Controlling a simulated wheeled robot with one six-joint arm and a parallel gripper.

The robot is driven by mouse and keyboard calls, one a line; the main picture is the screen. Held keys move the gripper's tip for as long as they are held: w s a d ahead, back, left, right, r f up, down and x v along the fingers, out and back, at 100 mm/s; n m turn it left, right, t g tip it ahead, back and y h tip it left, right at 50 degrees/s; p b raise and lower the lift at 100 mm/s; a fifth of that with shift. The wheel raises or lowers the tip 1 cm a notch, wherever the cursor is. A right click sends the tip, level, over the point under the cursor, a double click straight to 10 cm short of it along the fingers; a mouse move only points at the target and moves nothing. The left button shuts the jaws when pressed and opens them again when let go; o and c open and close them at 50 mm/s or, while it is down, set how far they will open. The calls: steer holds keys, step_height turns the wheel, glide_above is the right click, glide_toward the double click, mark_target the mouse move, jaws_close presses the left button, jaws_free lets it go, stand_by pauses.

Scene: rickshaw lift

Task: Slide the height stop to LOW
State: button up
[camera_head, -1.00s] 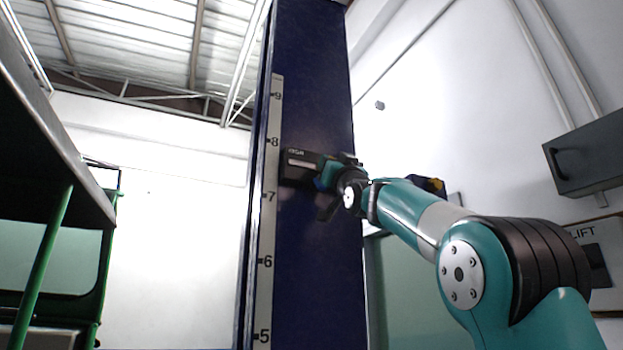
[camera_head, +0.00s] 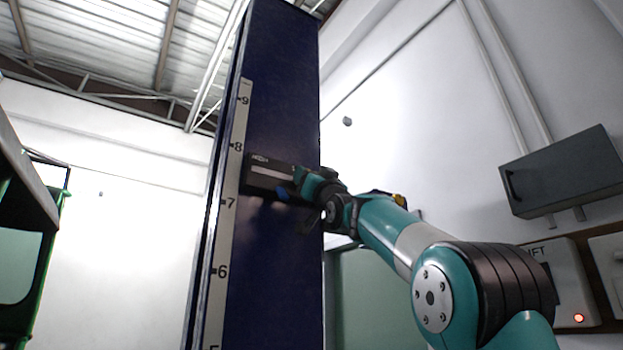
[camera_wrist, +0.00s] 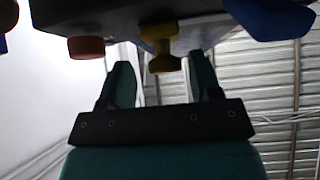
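A dark block (camera_head: 264,176) with a small label sits on the blue column beside a numbered scale strip (camera_head: 229,200), between 7 and 8. I cannot tell for sure that it is the height stop. In the wrist view, a dark body (camera_wrist: 112,14) overhead carries a red knob (camera_wrist: 86,47), a yellow knob (camera_wrist: 161,47) and a blue part (camera_wrist: 272,18). My gripper (camera_wrist: 163,72) is open, its teal fingers on either side of the yellow knob, with gaps showing on both sides. In the head view my gripper (camera_head: 305,184) is close against the block, which partly hides it.
The blue column (camera_head: 275,265) stands mid-view. A grey box (camera_head: 565,170) hangs on the right wall, above a pale lift panel (camera_head: 562,285) with a lit red lamp (camera_head: 578,317). A green-framed vehicle (camera_head: 25,240) is at the left edge.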

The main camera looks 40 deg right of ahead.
steer(key=b+v, duration=1.3)
steer(key=v, duration=0.4)
steer(key=shift+s, duration=0.15)
steer(key=shift+f, duration=0.15)
